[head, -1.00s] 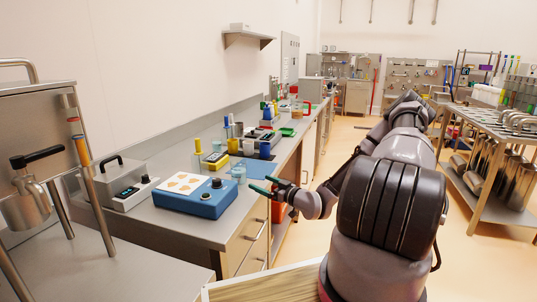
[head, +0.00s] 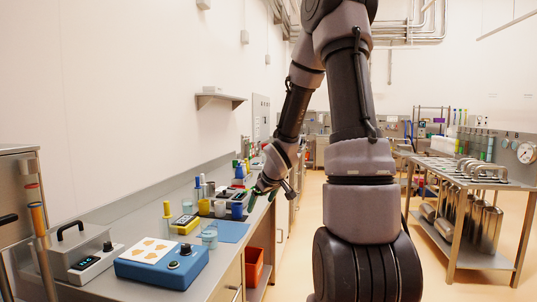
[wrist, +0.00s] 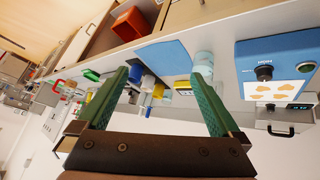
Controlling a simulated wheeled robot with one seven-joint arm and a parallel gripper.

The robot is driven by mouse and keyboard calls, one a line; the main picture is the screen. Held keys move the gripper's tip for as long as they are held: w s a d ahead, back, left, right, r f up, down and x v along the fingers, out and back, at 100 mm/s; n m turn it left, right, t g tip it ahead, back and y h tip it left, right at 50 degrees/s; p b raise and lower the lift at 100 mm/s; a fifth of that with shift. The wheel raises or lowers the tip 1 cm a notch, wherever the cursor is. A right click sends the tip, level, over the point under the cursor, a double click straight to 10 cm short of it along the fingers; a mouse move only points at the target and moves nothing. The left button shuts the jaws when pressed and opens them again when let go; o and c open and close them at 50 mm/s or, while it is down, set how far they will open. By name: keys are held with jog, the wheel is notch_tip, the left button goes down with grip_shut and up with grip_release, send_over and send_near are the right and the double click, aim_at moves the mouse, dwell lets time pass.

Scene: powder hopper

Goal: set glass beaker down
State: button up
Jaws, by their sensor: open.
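A pale, bluish, see-through beaker (head: 209,240) stands upright on the steel bench, between the blue control box and the blue mat (head: 234,232). In the wrist view the pale beaker (wrist: 204,60) shows just beyond the tip of the right finger, apart from it as far as I can tell. My gripper (head: 254,200) is over the bench's front edge, past the mat, at the far end of my arm. In the wrist view its green fingers (wrist: 161,75) are spread wide with nothing held between them.
A blue control box (head: 160,262) with knobs and a scale (head: 82,262) stand on the near bench. Several bottles and cups, including a dark blue cup (head: 237,211), crowd behind the mat. An orange bin (head: 254,266) sits below.

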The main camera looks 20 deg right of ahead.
jog(key=s+a+r+m+y, duration=0.1)
jog(key=s+a+r+m, duration=0.3)
jog(key=s+r, duration=0.6)
jog(key=s+a+r+m+y, duration=0.1)
jog(key=s+a+r+m, duration=0.3)
jog(key=s+r, duration=0.6)
jog(key=s, duration=0.5)
jog(key=shift+s+a+r+g, duration=0.3)
jog(key=shift+s+a+r, duration=0.05)
